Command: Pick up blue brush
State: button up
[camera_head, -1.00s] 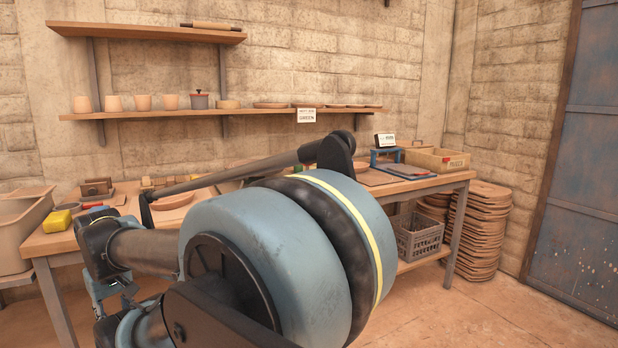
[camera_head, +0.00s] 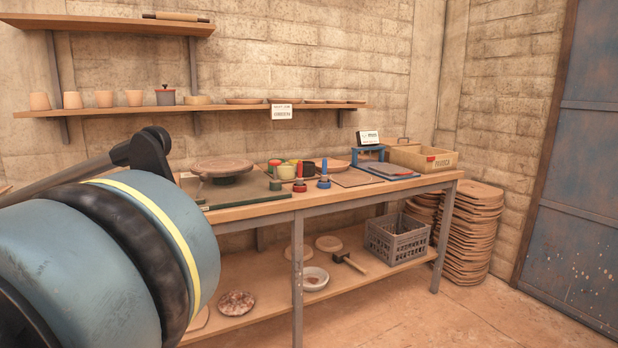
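A small upright blue item (camera_head: 324,175), which looks like the blue brush, stands on the workbench (camera_head: 312,203) near its front edge. It is too small to make out bristles. A similar red item (camera_head: 300,186) stands just left of it. My arm's big blue joint fills the lower left of the view, well to the left of the blue item. My gripper is outside the picture.
Behind the blue item are green, yellow and black pots (camera_head: 286,172). A round wheel (camera_head: 221,167) stands left on the bench; a wooden box (camera_head: 424,159) and blue stand (camera_head: 368,153) are right. A grey crate (camera_head: 397,239) sits on the lower shelf.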

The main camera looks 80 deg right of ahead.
aim_at(323, 176)
jog(key=k, duration=2.3)
jog(key=z, duration=1.2)
jog(key=i, duration=1)
